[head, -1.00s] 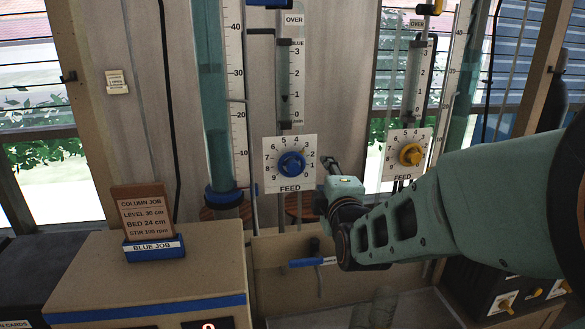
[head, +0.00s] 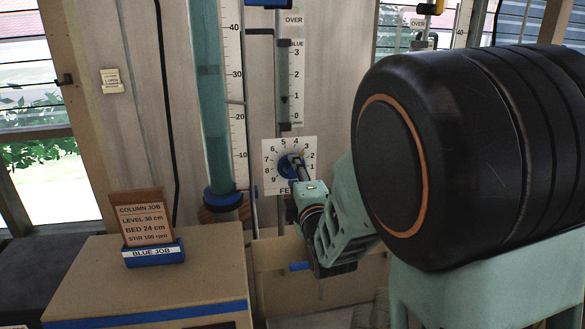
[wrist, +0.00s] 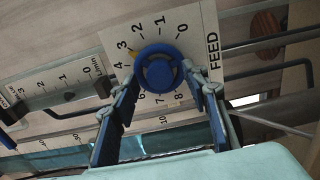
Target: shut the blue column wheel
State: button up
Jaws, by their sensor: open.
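The blue column wheel (wrist: 158,70) sits on a white FEED plate (wrist: 205,22) numbered 0 to 9. A small yellow mark at its rim lies near the 3 in the wrist view. In the head view the wheel (head: 284,166) is partly hidden by my gripper (head: 300,169), which has reached the plate. In the wrist view my gripper (wrist: 160,78) is open, with one finger on each side of the wheel. I cannot tell whether the fingers touch its rim. The blue column's flow gauge (head: 285,80) stands above the plate, its dark float near 1.
A clear column of teal liquid (head: 208,110) stands left of the plate. A blue-handled lever (head: 300,266) is below it. A box with the BLUE JOB card holder (head: 154,253) stands at the lower left. My arm hides much of the right side.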

jog(key=shift+w+a+r+b, duration=0.1)
jog(key=shift+w+r+b, duration=0.1)
jog(key=shift+w, duration=0.35)
jog(key=shift+w+a+r+b, duration=0.1)
jog(key=shift+w+b, duration=0.05)
jog(key=shift+w, duration=0.4)
